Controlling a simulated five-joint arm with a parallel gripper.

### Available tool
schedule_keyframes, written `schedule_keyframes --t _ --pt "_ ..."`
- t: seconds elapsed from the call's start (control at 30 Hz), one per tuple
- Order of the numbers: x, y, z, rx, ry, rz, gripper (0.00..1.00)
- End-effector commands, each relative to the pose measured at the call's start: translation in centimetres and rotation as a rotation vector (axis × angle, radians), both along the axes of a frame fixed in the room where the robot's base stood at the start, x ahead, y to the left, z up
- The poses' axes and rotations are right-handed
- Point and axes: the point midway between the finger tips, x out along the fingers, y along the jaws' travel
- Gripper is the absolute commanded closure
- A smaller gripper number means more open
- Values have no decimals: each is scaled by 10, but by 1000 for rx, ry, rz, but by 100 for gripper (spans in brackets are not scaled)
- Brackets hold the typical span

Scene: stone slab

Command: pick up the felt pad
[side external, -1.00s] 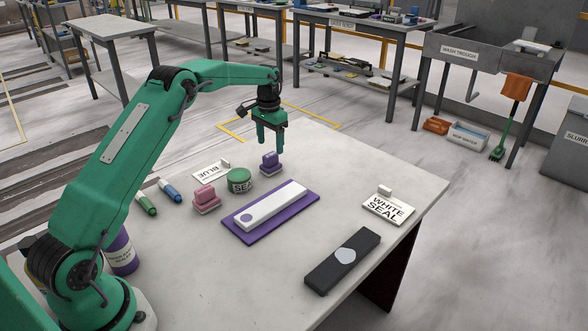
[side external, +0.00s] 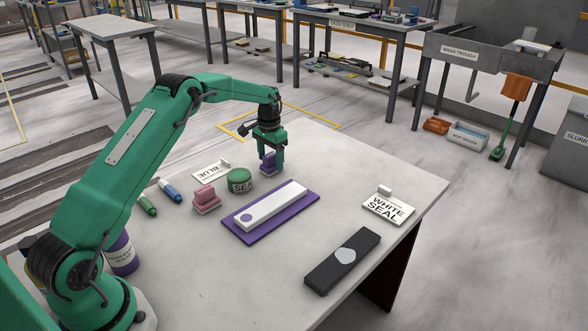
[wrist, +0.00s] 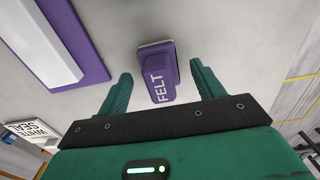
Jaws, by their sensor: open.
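The felt pad is a small purple block marked FELT with a pale base. The fingers are spread apart with visible space on both sides of the pad. In the side view my gripper (side external: 270,162) is low over the felt pad (side external: 267,166), fingers pointing down, partly hiding it. I cannot tell whether a finger touches it.
A white bar lies on a purple mat (side external: 250,237) in front. A white seal card (side external: 388,208) and a black bar (side external: 325,277) lie to the right.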

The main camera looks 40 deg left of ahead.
Motion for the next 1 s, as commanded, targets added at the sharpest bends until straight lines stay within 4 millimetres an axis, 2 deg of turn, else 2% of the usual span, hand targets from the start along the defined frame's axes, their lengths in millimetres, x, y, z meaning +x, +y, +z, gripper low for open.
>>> schedule_keyframes --t 0.2,0.7,0.73,0.9,1.0 --pt "0 0 -18 0 1 0 33" --pt "0 0 -18 0 0 0 33" --pt "0 0 -18 0 0 0 35" --pt "0 0 -18 0 0 0 68" --pt "0 0 -18 0 0 0 84"
